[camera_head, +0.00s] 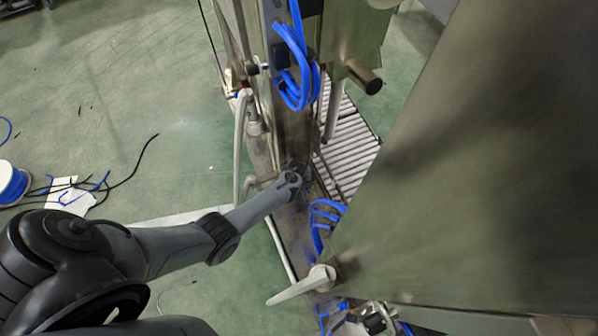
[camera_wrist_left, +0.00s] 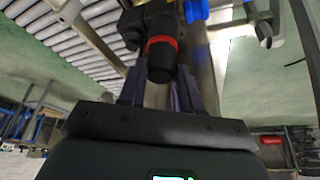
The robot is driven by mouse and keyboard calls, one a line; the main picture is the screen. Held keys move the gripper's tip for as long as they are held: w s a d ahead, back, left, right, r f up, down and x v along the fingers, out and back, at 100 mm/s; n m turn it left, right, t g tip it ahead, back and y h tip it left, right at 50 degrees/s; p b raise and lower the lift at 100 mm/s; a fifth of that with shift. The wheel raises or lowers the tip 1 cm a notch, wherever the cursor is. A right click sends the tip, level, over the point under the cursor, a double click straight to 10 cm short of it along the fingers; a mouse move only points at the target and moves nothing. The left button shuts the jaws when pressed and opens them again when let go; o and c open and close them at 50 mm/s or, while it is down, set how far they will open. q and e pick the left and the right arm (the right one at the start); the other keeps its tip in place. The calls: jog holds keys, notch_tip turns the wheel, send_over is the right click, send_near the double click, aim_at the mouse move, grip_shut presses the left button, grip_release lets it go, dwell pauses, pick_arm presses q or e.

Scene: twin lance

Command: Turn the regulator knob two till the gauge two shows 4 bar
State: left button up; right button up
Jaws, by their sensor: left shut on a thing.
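A black regulator knob (camera_wrist_left: 161,68) with a red ring shows at the top middle of the left wrist view. My left gripper (camera_wrist_left: 158,88) has its two purple fingers on either side of the knob and is shut on it. In the head view, my left arm reaches in from the left, and its gripper (camera_head: 298,174) is at the metal column, small and dark there. The knob is not clear in that view. I cannot make out a gauge face or a reading in either view. My right gripper is not in view.
The metal column (camera_head: 291,130) carries blue hoses (camera_head: 297,85). A large metal panel (camera_head: 470,170) fills the right side. A lever handle (camera_head: 300,287) sticks out below my gripper. A roller conveyor (camera_head: 345,140) lies behind the column.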

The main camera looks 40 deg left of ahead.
pick_arm(q)
jog(key=shift+m, duration=0.3)
jog(key=o, duration=1)
jog(key=shift+o, duration=0.2)
jog(key=shift+r, duration=0.15)
jog(key=shift+s+r+p, duration=0.1)
jog(key=shift+r+p, duration=0.2)
jog(key=shift+p, duration=0.1)
jog(key=p+v, duration=0.4)
jog(key=v, duration=0.6)
jog(key=shift+s, duration=0.15)
jog(key=shift+f, duration=0.1)
